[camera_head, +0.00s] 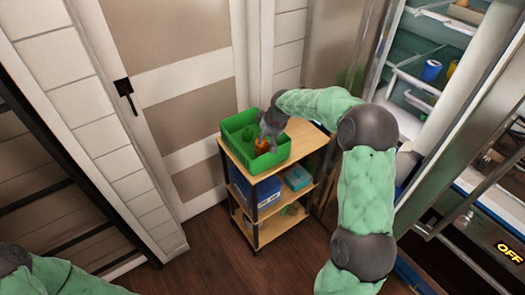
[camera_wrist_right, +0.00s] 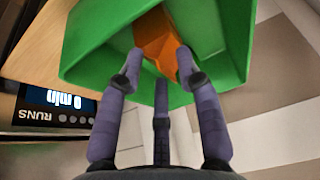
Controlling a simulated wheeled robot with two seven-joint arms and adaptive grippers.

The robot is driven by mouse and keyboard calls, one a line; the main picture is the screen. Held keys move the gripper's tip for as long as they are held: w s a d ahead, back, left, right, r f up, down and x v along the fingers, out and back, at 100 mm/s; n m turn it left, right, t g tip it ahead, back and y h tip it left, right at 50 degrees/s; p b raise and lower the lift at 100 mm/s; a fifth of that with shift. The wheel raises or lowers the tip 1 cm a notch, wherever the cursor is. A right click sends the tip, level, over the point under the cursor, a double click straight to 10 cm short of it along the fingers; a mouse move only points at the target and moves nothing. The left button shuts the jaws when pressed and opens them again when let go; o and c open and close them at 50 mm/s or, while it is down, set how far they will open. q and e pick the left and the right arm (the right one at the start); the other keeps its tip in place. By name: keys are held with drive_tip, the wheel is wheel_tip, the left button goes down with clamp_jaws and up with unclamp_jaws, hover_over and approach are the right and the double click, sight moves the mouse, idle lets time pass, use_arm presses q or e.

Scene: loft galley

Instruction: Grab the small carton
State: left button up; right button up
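A small orange carton (camera_head: 261,146) is in the green bin (camera_head: 282,155) on top of the wooden shelf cart. My right gripper (camera_head: 265,136) reaches down into the bin over it. In the right wrist view the orange carton (camera_wrist_right: 156,36) looks tilted and shows between the fingertips of my right gripper (camera_wrist_right: 158,62). The fingers are spread to about its width, one on each side; I cannot tell whether they press on it. My left gripper is out of view; only part of my left arm shows at the bottom left.
The cart (camera_head: 309,140) has lower shelves with a blue box (camera_head: 297,178) and other items. An open fridge (camera_head: 412,75) stands at the right, a door (camera_head: 185,90) behind. Floor is clear left of the cart.

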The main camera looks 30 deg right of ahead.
drive_tip(key=shift+w+f, duration=0.1)
drive_tip(key=shift+f, duration=0.1)
clamp_jaws()
idle(0.3)
